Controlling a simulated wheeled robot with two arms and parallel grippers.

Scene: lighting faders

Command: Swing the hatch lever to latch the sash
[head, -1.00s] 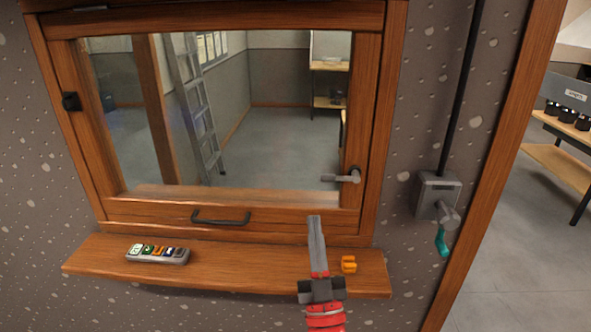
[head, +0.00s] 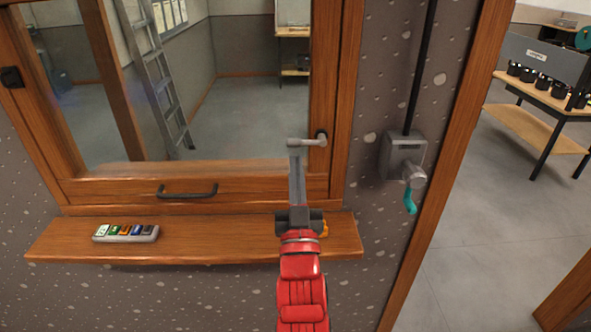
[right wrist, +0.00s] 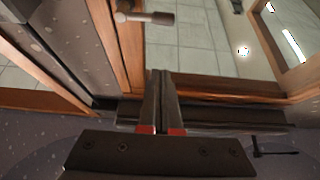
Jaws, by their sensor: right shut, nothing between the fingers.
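The hatch lever (head: 307,141) is a small grey handle on the right stile of the wooden sash (head: 120,188). It lies about level, its free end pointing left from a dark pivot. In the right wrist view the lever (right wrist: 148,17) is at the top, beyond the fingertips. My right gripper (head: 296,158) is shut and empty, its fingertips pointing up just below the lever's free end in the head view. In the right wrist view the gripper (right wrist: 162,75) shows a gap to the lever. My left gripper is not in view.
A wooden ledge (head: 80,240) below the sash carries a grey button strip (head: 126,233) and a small orange object (head: 324,230), partly hidden by my gripper. A dark pull handle (head: 187,193) is on the sash's bottom rail. A grey crank box (head: 402,155) with a teal grip hangs to the right.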

